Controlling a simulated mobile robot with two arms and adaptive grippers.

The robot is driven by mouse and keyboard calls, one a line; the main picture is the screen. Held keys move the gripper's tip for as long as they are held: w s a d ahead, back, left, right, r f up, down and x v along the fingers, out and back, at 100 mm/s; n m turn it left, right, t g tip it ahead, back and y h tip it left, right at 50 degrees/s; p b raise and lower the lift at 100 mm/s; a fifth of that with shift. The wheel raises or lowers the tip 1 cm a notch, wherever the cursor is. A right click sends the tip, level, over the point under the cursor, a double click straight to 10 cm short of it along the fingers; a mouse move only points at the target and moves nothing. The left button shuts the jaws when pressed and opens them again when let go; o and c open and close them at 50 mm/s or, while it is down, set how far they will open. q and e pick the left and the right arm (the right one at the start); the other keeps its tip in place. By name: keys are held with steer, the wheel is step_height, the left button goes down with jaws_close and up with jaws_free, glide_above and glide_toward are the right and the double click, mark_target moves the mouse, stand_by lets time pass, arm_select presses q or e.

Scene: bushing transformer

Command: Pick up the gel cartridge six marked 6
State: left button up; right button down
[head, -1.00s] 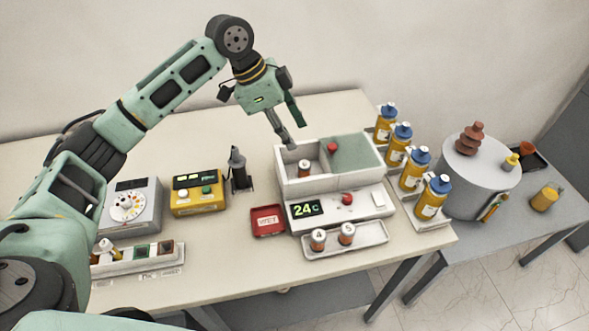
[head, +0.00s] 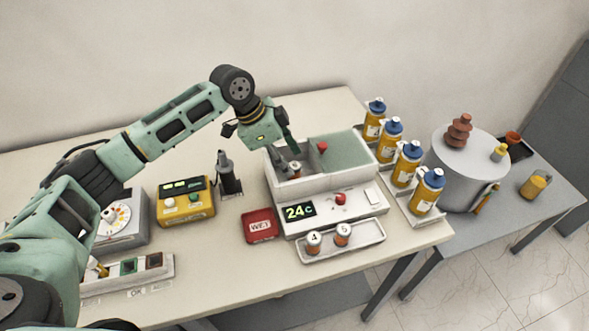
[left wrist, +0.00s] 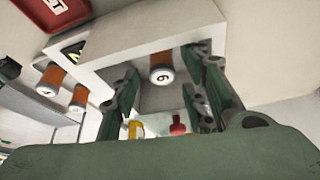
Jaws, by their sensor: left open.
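The gel cartridge marked 6 (head: 295,168) stands in the open left compartment of the white warming box (head: 296,186). It is orange-brown with a white top, and its 6 shows in the left wrist view (left wrist: 161,74). My left gripper (head: 283,158) is open at that compartment, pointing down. In the left wrist view its two fingers (left wrist: 162,92) stand on either side of the cartridge, with a gap on each side. In the head view the fingers partly cover the compartment; I cannot tell their exact depth. My right gripper is not in view.
The box's right part has a greenish lid (head: 345,150) with a red knob (head: 322,146). Cartridges 4 (head: 314,241) and 5 (head: 343,234) stand in a front tray (head: 350,247). A red tray (head: 260,226) and a black holder (head: 230,175) lie left. Blue-capped bottles (head: 411,157) stand right.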

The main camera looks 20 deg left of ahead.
mark_target(293, 167)
arm_select(q)
steer(key=p+x, duration=0.1)
steer(key=x, duration=0.3)
steer(key=shift+s+d, duration=0.1)
steer(key=shift+d, duration=0.1)
steer(key=shift+a, duration=0.1)
steer(key=shift+c, duration=0.3)
jaws_close()
